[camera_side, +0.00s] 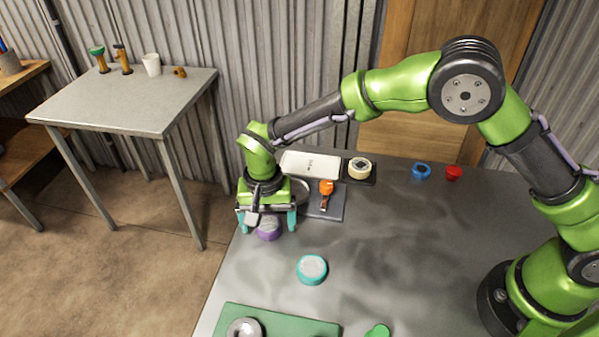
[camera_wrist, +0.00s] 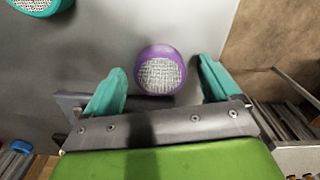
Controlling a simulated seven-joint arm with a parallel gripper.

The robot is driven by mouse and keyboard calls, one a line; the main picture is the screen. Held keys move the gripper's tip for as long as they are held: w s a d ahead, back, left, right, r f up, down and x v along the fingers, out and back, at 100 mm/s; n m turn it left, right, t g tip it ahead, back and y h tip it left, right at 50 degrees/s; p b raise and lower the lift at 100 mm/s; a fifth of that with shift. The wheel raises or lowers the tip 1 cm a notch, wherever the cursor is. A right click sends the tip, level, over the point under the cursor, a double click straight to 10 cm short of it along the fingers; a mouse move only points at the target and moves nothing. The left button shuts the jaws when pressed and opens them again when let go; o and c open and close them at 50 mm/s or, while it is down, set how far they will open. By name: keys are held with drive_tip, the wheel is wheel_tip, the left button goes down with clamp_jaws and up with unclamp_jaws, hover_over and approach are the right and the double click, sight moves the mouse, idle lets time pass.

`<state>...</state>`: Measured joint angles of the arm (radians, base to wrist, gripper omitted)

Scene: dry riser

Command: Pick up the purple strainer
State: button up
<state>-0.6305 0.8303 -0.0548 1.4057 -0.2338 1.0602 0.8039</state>
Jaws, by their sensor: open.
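The purple strainer (camera_wrist: 161,71) is a short round ring with a pale woven mesh, lying on the grey table. In the side view the strainer (camera_side: 268,231) sits near the table's left edge, partly hidden by my gripper. My gripper (camera_side: 266,219) is over it, with its teal fingers apart. In the wrist view the strainer lies just beyond and between the open fingertips of my gripper (camera_wrist: 161,75). Nothing is held between the fingers. I cannot tell the exact height of the fingertips above the table.
A teal strainer (camera_side: 311,269) lies in front of the purple one. A green mat (camera_side: 290,325) with a metal ring is at the front. A grey tray (camera_side: 334,208) with an orange-handled tool is behind right. The table's middle right is clear.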

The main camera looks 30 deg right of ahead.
drive_tip(key=shift+c, duration=0.5)
drive_tip(key=c, duration=1.1)
drive_tip(key=shift+r, duration=0.1)
